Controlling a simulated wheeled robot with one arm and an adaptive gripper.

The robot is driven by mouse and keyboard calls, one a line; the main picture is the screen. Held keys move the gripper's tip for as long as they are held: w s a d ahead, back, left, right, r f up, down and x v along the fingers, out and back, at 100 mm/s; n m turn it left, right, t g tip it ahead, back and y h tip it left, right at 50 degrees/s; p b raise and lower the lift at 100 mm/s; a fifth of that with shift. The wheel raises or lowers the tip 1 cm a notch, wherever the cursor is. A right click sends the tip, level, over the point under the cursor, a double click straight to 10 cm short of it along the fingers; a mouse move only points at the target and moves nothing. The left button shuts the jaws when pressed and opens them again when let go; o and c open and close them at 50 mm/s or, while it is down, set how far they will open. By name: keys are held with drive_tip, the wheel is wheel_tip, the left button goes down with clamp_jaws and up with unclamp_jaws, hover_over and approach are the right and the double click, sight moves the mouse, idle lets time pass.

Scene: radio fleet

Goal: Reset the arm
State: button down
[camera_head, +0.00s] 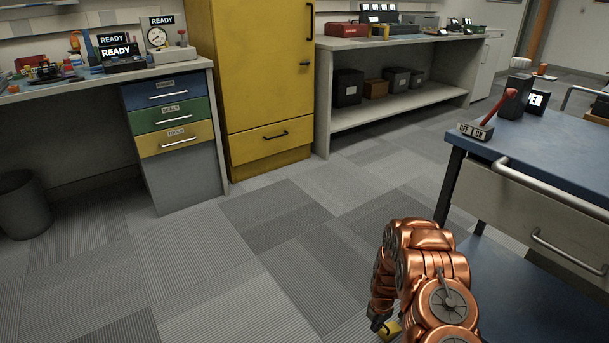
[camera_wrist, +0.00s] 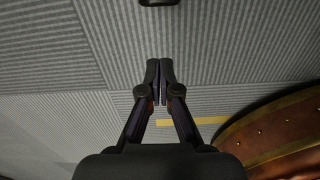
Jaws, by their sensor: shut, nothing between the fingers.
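My copper arm (camera_head: 430,275) is folded at the lower right of the head view, beside the blue-topped cart. In the wrist view my gripper (camera_wrist: 160,68) has its two dark fingers together, with nothing between them. It points at the grey carpet (camera_wrist: 230,45), with no object at its tips. In the head view the fingertips cannot be made out clearly behind the arm.
The blue-topped cart (camera_head: 560,155) is close on the right, with a red-handled OFF/ON switch (camera_head: 485,130) on it. A yellow cabinet (camera_head: 255,70), a drawer workbench (camera_head: 175,125) and a grey shelf bench (camera_head: 400,115) stand behind. A dark bin (camera_head: 22,205) is at left. The middle floor is clear.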

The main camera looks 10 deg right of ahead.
drive_tip(key=s+a+r+m+p, duration=0.35)
drive_tip(key=r+p, duration=0.25)
drive_tip(key=r, duration=1.1)
drive_tip(key=s+a+r+m+p, duration=0.2)
drive_tip(key=r+m+p, duration=0.3)
drive_tip(key=r, duration=1.1)
drive_tip(key=s+a+r+m+p, duration=0.25)
drive_tip(key=r+p, duration=0.45)
drive_tip(key=r, duration=1)
drive_tip(key=s+a+r+m+p, duration=0.2)
drive_tip(key=s+r+m+p, duration=0.2)
drive_tip(key=s+r, duration=0.6)
drive_tip(key=s+a+r+m+g+p, duration=0.1)
drive_tip(key=s+a+r+m+p, duration=0.2)
drive_tip(key=s+r+p, duration=0.6)
drive_tip(key=s+a+r+m+p, duration=0.2)
drive_tip(key=s+r+m+p, duration=0.3)
drive_tip(key=s+r, duration=0.6)
wheel_tip(320, 180, up, 5)
drive_tip(key=shift+a+r+g+p, duration=0.2)
drive_tip(key=shift+g+p, duration=0.2)
drive_tip(key=shift+p, duration=0.45)
drive_tip(key=shift+a, duration=0.15)
